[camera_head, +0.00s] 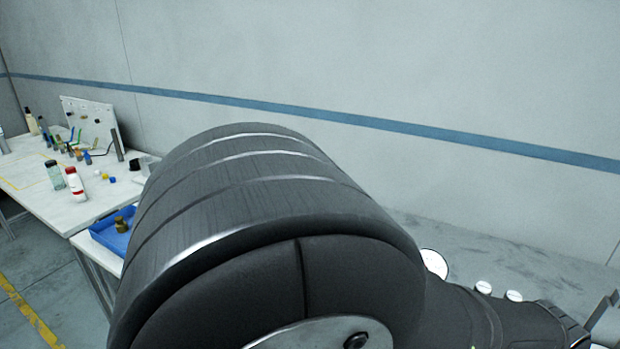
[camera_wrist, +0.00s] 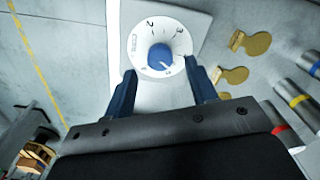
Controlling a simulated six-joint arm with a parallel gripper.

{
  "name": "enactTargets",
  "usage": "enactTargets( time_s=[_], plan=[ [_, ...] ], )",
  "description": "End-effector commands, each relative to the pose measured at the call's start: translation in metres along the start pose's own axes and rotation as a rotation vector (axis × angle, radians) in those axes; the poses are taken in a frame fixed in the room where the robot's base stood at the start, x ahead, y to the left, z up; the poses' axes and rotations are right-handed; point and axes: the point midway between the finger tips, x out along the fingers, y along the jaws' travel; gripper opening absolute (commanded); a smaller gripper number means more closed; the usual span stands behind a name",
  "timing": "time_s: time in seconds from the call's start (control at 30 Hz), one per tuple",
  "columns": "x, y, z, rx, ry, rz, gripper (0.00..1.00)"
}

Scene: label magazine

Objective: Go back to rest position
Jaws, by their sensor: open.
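My gripper (camera_wrist: 160,68) is open in the wrist view, with its two dark blue fingers apart. Nothing is held between them. A white round dial (camera_wrist: 142,36) with printed numbers and a blue knob (camera_wrist: 160,56) lies beyond the fingertips, on a pale plate (camera_wrist: 190,22). In this view the knob appears between the two fingertips; I cannot tell how far it is from them. In the head view my dark arm fills the middle and lower right, and my gripper's fingertips cannot be made out clearly.
In the wrist view, brass-coloured flat pieces (camera_wrist: 257,44) and metal cylinders with coloured bands (camera_wrist: 298,100) are at right. A wooden pallet (camera_wrist: 35,155) is at lower left. In the head view, a white table (camera_head: 25,172) with bottles and a blue tray (camera_head: 108,238) stand left. A wall stands behind.

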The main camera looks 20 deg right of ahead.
Motion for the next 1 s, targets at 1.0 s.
enactTargets(
  time_s=[1.0],
  plan=[
    [0.004,-0.001,-0.001,0.000,0.006,-0.002,0.52]
  ],
)
